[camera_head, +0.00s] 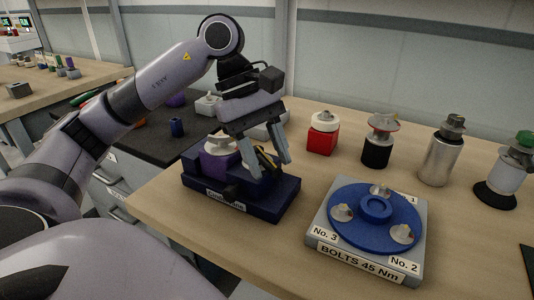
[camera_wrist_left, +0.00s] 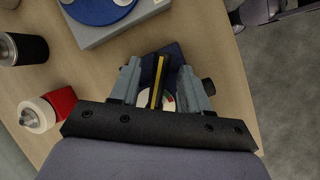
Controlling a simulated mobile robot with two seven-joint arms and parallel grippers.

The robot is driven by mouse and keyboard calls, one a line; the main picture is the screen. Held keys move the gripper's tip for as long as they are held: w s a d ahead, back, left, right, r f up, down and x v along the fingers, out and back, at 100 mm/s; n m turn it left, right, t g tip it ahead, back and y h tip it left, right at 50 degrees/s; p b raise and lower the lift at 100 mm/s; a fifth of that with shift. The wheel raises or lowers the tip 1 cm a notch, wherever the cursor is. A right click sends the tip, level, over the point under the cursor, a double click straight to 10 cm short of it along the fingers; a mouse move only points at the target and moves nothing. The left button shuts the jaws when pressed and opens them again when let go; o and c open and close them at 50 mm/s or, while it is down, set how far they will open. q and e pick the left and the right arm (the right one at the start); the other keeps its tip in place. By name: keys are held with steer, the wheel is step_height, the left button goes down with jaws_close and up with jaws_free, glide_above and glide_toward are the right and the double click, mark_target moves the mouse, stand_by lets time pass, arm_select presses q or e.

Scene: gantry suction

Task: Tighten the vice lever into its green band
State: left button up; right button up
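The dark blue vice (camera_head: 283,196) sits near the bench's left edge, with a purple part (camera_head: 218,160) in it. My left gripper (camera_head: 268,168) reaches down over the vice. Its two fingers are apart, on either side of the dark lever with a yellow stripe (camera_head: 264,158). In the left wrist view the lever (camera_wrist_left: 158,80) lies between the fingertips (camera_wrist_left: 160,78), with a gap visible beside it. A pale dial with red and green marks (camera_wrist_left: 170,97) shows partly below the lever; the fingers and lever hide much of it.
A grey plate (camera_head: 320,222) labelled "BOLTS 45 Nm" with a blue disc (camera_head: 376,234) stands to the right of the vice. Behind stand a red block (camera_head: 322,139), a black cylinder (camera_head: 376,153) and a silver canister (camera_head: 438,160). The bench front is clear.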

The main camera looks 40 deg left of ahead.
arm_select(q)
steer(key=p+v, duration=0.1)
steer(key=v, duration=0.5)
steer(key=shift+a+r, duration=0.25)
steer(key=shift+r, duration=0.3)
